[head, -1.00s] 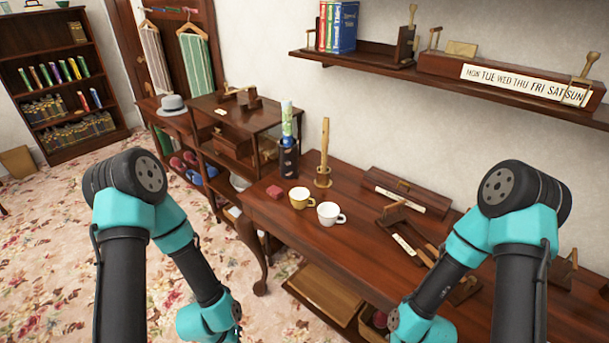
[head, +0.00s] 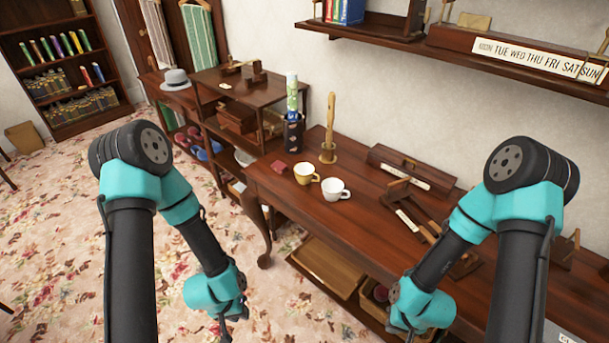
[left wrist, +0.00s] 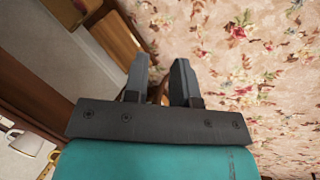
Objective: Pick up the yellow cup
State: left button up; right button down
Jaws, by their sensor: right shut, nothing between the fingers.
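The yellow cup (head: 305,174) stands upright near the front left corner of the wooden table (head: 270,190), with a white cup (head: 336,190) just to its right. In the left wrist view, part of the yellow cup (left wrist: 48,166) shows at the lower left edge, beside the white cup (left wrist: 26,141). My left gripper (left wrist: 160,75) is open and empty over the floor, apart from the cups; in the head view it is low and left of the table. My right gripper (head: 409,337) is shut and empty at the bottom edge, mostly hidden by its wrist.
A small red block (head: 279,166) lies left of the yellow cup. A dark patterned holder (head: 293,134) and a wooden stand (head: 328,152) are behind the cups. A lower tray (head: 325,268) sits under the tabletop. The flowered carpet left of the table is open.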

pick_arm(q)
jog(key=o, duration=1.4)
